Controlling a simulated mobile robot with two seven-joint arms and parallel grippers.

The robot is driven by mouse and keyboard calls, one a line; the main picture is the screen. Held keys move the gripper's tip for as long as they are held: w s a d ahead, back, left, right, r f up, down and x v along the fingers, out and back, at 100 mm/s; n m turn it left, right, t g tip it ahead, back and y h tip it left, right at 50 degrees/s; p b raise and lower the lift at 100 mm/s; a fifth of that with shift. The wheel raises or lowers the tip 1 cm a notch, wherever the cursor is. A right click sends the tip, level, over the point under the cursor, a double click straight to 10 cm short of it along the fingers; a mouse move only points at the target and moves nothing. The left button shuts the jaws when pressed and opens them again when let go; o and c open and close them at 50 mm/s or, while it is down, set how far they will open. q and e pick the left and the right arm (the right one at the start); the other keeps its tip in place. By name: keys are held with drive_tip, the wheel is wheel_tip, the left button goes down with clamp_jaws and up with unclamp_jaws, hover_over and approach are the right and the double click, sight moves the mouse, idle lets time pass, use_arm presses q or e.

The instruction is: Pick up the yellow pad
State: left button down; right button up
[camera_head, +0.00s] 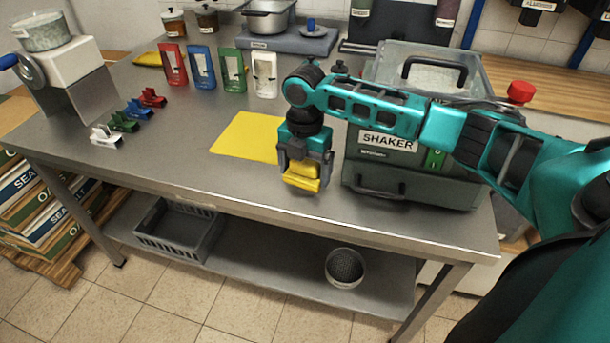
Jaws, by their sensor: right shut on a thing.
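The yellow pad (302,184) is a small, thick yellow piece between the fingers of my right gripper (304,174). My right gripper points down and is shut on it, over the front part of the steel table (190,168). The fingers cover part of the pad. I cannot tell whether its underside touches the table top. A flat yellow mat (245,136) lies on the table just left of and behind the gripper. My left gripper is not in view.
A shaker box (410,190) stands close right of the gripper. Red, blue, green and white holders (264,75) stand behind, with small coloured clips (104,137) at left. A scale with a pot (285,42) is at the back. The table's front left is clear.

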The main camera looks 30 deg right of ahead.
sight(305, 161)
wheel_tip(305, 161, up, 17)
drive_tip(key=p, duration=0.1)
drive_tip(key=shift+p, duration=0.4)
